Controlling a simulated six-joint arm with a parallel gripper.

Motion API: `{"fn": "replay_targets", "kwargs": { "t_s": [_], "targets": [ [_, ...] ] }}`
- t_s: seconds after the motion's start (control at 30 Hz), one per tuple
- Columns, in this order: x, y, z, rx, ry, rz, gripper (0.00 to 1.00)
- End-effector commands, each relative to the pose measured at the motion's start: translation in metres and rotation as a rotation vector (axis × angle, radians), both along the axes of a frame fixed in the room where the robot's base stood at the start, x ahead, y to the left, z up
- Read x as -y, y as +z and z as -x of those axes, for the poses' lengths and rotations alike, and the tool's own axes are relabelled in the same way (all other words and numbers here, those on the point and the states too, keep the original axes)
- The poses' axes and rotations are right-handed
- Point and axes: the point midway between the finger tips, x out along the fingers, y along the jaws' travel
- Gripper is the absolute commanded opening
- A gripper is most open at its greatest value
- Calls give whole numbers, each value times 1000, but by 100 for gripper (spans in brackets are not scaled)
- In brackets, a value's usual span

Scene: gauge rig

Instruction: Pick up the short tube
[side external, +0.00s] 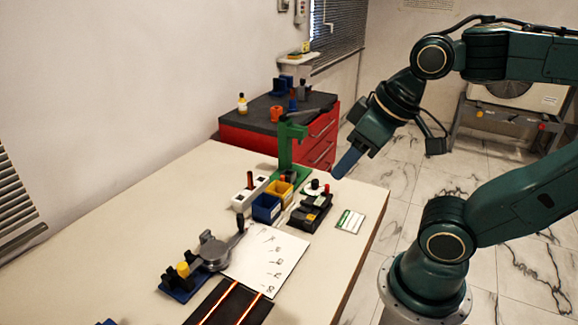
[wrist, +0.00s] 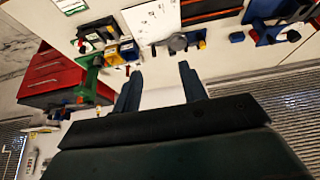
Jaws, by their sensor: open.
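I cannot tell for sure which piece is the short tube. A small brown upright piece (side external: 250,180) stands in a white holder block (side external: 243,201) in the side view. Beside it are a blue bin (side external: 266,209) and a yellow bin (side external: 279,191) with a small orange-brown piece in it. My gripper (side external: 347,163) is open and empty, high above the table's right edge, to the right of the bins. In the wrist view my gripper (wrist: 158,78) shows its two fingers apart, with nothing between them; the bins are beyond the left finger.
A green stand (side external: 291,152) rises behind the bins. A black device (side external: 310,213) and a white card (side external: 349,221) lie to their right. A white sheet (side external: 262,262), a grey round device with a lever (side external: 214,252) and a black mat (side external: 232,304) are nearer. The table's left is clear.

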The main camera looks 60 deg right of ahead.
Motion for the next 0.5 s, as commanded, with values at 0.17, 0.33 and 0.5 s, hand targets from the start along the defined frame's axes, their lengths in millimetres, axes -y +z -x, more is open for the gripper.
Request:
{"fn": "replay_targets", "kwargs": {
  "t_s": [0.17,0.33,0.5],
  "targets": [
    [0,0,0,0,0,0,42],
    [1,4,-5,-5,11,8,42],
    [4,13,-21,-27,54,38,42]
  ]
}}
